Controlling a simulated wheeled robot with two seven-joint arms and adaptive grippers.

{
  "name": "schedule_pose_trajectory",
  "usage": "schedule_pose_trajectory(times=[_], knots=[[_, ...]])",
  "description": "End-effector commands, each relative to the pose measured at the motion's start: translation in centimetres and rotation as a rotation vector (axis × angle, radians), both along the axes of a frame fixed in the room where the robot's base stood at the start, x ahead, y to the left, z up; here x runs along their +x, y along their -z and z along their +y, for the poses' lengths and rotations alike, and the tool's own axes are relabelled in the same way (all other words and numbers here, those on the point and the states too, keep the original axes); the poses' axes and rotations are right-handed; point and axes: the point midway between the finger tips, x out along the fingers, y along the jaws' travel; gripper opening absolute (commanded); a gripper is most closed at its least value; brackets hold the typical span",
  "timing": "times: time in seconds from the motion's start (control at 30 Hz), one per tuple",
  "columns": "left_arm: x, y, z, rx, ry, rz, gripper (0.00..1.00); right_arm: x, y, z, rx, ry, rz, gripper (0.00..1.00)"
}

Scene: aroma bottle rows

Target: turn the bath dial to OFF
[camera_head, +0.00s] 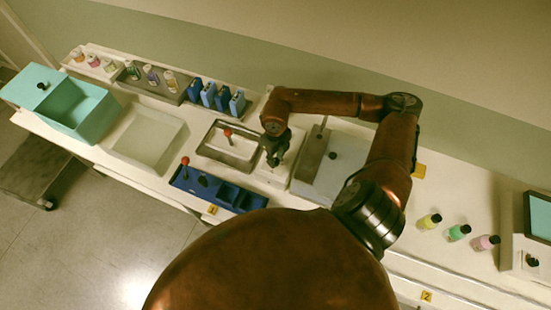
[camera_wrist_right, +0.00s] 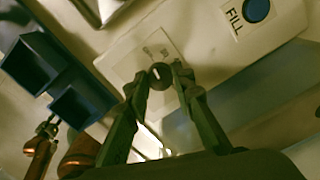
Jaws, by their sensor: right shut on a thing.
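The bath dial (camera_wrist_right: 160,76) is a small dark round knob with a pale mark, on a white plate (camera_wrist_right: 150,52) whose print is too blurred to read. My right gripper (camera_wrist_right: 161,72) has its two green fingertips closed on either side of the dial. In the head view my right gripper (camera_head: 275,157) reaches down at the white panel just right of the steel basin (camera_head: 242,162), and it hides the dial there. The pale mark on the dial runs roughly up and down in the wrist view.
A blue tray (camera_head: 238,200) lies in front of the basin. A white panel with a blue FILL button (camera_wrist_right: 257,10) is near the dial. A teal box (camera_head: 85,112) is at left; colored bottles (camera_head: 458,232) stand at right.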

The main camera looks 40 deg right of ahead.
Motion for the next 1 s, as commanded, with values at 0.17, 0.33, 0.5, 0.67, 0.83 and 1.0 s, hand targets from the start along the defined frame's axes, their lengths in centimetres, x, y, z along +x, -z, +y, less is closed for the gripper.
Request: schedule_pose_trajectory(times=[0.17, 0.33, 0.5, 0.67, 0.83, 1.0], knots=[[0.0, 0.0, 0.0, 0.000, 0.000, 0.000, 0.40, 0.1, -0.1, 0.0, 0.000, 0.000, -0.002, 0.31], [0.0, 0.0, 0.0, 0.000, 0.000, 0.000, 0.40, 0.0, 0.0, 0.0, 0.000, 0.000, -0.001, 0.40], [0.0, 0.0, 0.0, 0.000, 0.000, 0.000, 0.40, 0.0, 0.0, 0.0, 0.000, 0.001, 0.000, 0.40], [-0.1, 0.0, 0.2, 0.002, 0.000, 0.002, 0.40, 0.1, -0.6, 0.0, 0.000, 0.001, -0.001, 0.40], [-0.1, 0.0, 0.1, 0.001, 0.000, 0.001, 0.40, 0.2, -3.2, 0.0, 0.000, -0.001, -0.005, 0.40], [-0.1, 0.0, 0.1, 0.000, 0.000, 0.001, 0.40, 0.2, -6.9, -0.1, -0.002, 0.000, -0.005, 0.40]])
